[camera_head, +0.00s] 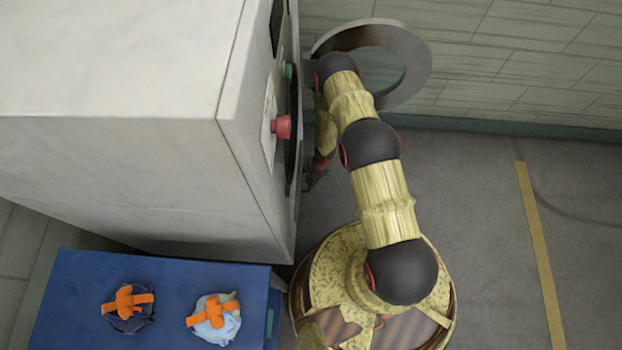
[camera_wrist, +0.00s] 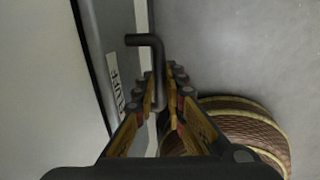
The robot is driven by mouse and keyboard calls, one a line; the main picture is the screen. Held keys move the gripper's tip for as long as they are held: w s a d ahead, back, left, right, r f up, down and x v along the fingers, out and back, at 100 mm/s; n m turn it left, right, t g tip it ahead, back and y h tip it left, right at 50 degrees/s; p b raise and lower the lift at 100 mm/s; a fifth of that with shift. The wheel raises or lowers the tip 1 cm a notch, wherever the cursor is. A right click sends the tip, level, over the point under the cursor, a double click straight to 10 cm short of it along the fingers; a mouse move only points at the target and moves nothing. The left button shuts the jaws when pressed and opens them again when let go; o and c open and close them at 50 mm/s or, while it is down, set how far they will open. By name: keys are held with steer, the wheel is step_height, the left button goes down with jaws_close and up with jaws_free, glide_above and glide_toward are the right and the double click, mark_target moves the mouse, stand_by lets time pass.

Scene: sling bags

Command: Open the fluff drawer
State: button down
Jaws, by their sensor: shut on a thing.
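The fluff drawer is a dark-edged grey panel (camera_wrist: 92,50) at the left of the wrist view, with a white label (camera_wrist: 115,82) reading "FLUFF". A dark, bent bar handle (camera_wrist: 146,40) stands out beside it. My gripper (camera_wrist: 164,76) is shut on the handle, with its fingers on either side of the bar. In the head view my gripper (camera_head: 316,174) is low beside the machine's front, partly behind my arm. The drawer front is largely hidden there, and I cannot tell how far it is out.
A large white machine (camera_head: 120,60) carries a red button (camera_head: 281,127) and a green button (camera_head: 289,71). A round grey ring (camera_head: 408,50) stands behind my arm. A blue table (camera_head: 70,290) holds a dark bag (camera_head: 128,322) and a light-blue bag (camera_head: 213,334). Grey floor (camera_head: 480,230) is clear at right.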

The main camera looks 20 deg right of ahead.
stand_by(0.6)
steer(key=s+d, duration=0.3)
steer(key=d, duration=0.6)
steer(key=s+d, duration=0.4)
steer(key=d, duration=0.4)
steer(key=shift+s+d, duration=0.15)
steer(key=shift+d, duration=0.2)
steer(key=c, duration=1.8)
jaws_free()
steer(key=shift+c, duration=0.2)
step_height(320, 180, up, 12)
steer(key=d, duration=0.2)
steer(key=shift+s+f, duration=0.15)
steer(key=shift+s, duration=0.3)
steer(key=shift+d, duration=0.1)
